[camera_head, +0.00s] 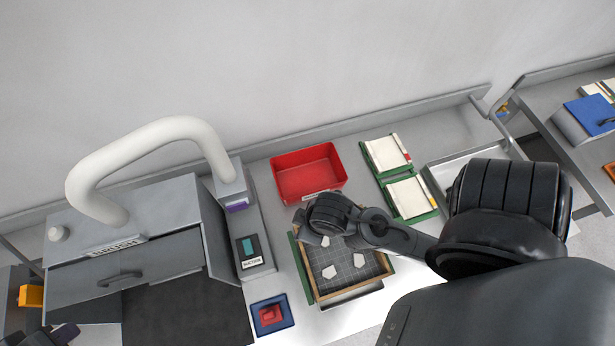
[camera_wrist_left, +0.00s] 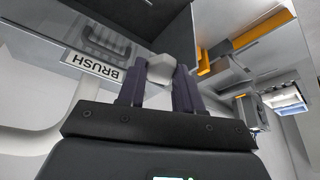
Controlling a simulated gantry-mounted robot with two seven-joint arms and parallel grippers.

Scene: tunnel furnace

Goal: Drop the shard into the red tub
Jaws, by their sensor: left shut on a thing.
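A small pale shard (camera_wrist_left: 160,68) is held between the two dark fingers of my left gripper (camera_wrist_left: 158,82) in the left wrist view. The gripper is shut on it, near the cabinet with the BRUSH sign. In the head view only a dark bit, apparently of this gripper, shows at the bottom left corner, and the shard cannot be seen there. The red tub (camera_head: 308,172) stands on the bench in the middle, well to the right of that corner, and looks empty inside. My right arm comes in from the right over a gridded tray; its gripper is hidden beneath it.
The gridded tray (camera_head: 350,293) holds several pale shards. The grey BRUSH cabinet (camera_head: 160,255) with a thick white pipe (camera_head: 150,140) stands between the left corner and the tub. A blue dish (camera_head: 272,315) with a red middle lies in front. Green-edged boards (camera_head: 408,198) lie right of the tub.

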